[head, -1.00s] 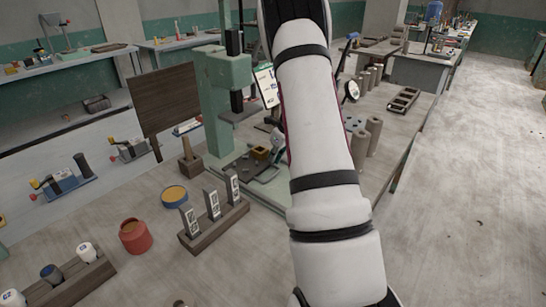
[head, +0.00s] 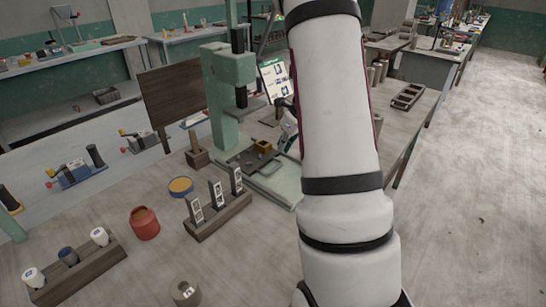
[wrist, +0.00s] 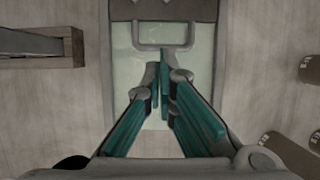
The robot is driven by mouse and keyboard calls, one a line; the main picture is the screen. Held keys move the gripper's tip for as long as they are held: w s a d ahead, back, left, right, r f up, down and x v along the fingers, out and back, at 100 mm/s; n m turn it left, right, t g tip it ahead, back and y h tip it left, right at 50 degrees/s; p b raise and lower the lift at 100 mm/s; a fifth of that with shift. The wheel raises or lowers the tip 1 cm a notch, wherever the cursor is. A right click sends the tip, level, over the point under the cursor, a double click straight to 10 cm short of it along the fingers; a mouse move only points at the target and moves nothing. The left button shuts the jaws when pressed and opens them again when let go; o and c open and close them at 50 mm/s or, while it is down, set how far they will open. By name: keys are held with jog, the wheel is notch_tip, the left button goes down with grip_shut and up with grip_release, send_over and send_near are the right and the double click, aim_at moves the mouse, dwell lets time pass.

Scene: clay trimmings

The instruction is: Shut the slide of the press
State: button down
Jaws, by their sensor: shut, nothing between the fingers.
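The press (head: 230,75) is a pale green machine with a column and a dark ram, standing on the table in the head view. Its slide, a grey plate with a U-shaped handle (wrist: 164,44), lies low over the pale green base (head: 277,185). In the wrist view the slide plate (wrist: 164,9) is at the top edge, with the handle towards me. My gripper (wrist: 160,68) is shut and empty, its teal fingers over the base. The fingertips are close to the handle's bar; I cannot tell whether they touch. In the head view my arm largely hides the gripper.
A small ochre block (head: 263,146) is by the slide. A wooden rack of grey tags (head: 217,215) stands at front left of the base, near a red pot (head: 144,223) and a yellow-topped dish (head: 181,187). Several cylinders lie right of the base in the wrist view.

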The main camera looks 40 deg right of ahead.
jog(key=s+a+p, duration=0.2)
jog(key=s+a, duration=0.2)
jog(key=a, duration=0.1)
jog(key=x, duration=0.9)
jog(key=shift+w+a+f+b, duration=0.2)
jog(key=shift+a+f+b, duration=0.05)
jog(key=shift+b, duration=0.15)
jog(key=w, duration=0.3)
jog(key=shift+a+f+p, duration=0.15)
jog(key=shift+f+p, duration=0.15)
jog(key=shift+p, duration=0.05)
jog(key=shift+w, duration=0.65)
